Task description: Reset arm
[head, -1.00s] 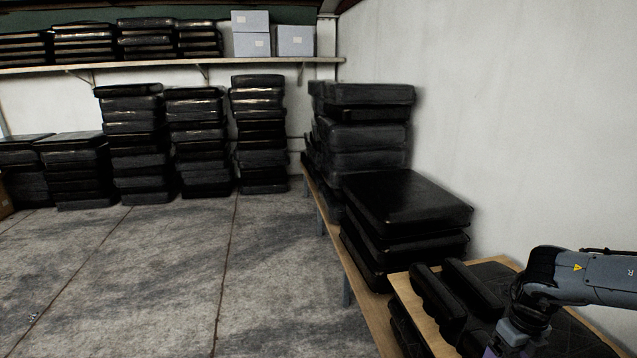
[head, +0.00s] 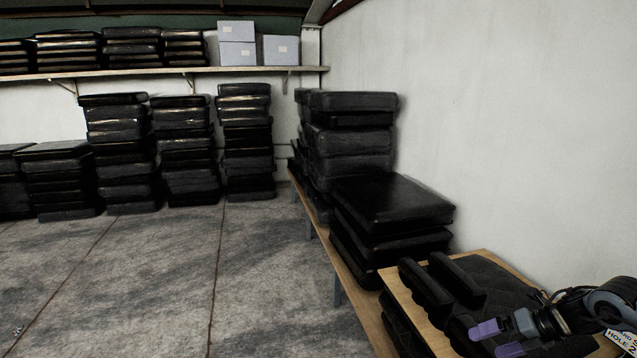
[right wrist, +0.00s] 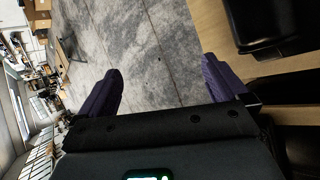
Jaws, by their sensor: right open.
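My right gripper (head: 498,340) is at the lower right of the head view, its two purple fingers spread apart and pointing left. It is over or beside the wooden board with a black quilted pad (head: 492,275); I cannot tell its height above it. In the right wrist view my right gripper (right wrist: 162,85) is open, with nothing between its fingers and grey floor beyond them. My left gripper does not show in either view.
Two black padded bars (head: 458,279) lie on the board. Black cushions (head: 392,200) stand stacked along a bench by the right wall. More cushion stacks (head: 247,140) line the back wall, under a shelf (head: 190,73) with grey boxes (head: 281,49). The floor (head: 150,270) is clear.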

